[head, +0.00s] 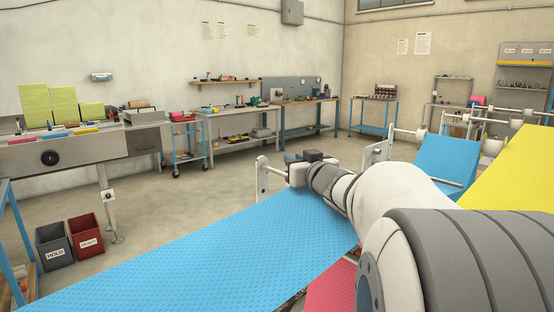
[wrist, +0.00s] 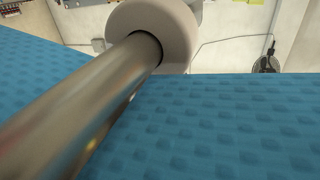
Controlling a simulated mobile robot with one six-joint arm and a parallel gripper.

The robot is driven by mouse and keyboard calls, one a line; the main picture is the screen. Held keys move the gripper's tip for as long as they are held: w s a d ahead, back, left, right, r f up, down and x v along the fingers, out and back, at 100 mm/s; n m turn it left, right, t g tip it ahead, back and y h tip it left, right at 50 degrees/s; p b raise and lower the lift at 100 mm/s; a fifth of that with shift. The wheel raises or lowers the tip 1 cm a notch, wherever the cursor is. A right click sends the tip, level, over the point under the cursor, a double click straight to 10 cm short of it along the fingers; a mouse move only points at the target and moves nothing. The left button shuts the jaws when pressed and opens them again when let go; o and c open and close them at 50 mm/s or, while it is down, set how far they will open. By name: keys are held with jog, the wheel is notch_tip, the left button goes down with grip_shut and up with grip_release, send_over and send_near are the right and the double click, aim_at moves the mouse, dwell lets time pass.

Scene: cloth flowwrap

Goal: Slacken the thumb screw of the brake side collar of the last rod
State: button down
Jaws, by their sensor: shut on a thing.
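My gripper (head: 302,160) is at the end of my outstretched arm in the head view, close to the end of a rod over the blue web. It is shut on a small part there that its own body hides. A pale upright end plate (head: 262,176) stands just left of it. In the wrist view a steel rod (wrist: 85,105) runs up to a white round collar (wrist: 172,25). No thumb screw shows clearly, and my fingertips are outside the wrist view.
The blue textured web (head: 215,250) slopes down left below my arm. Pink material (head: 332,285) shows under it, yellow web (head: 505,180) at right. Other rods with white collars (head: 420,134) stand behind. Grey and red bins (head: 84,236) stand on the floor at left.

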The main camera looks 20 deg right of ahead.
jog(key=shift+f, duration=0.1)
jog(key=c, duration=1.3)
grip_release()
jog(key=s+p, duration=0.1)
jog(key=s, duration=0.6)
jog(key=shift+s, duration=0.4)
jog(key=shift+d, duration=0.1)
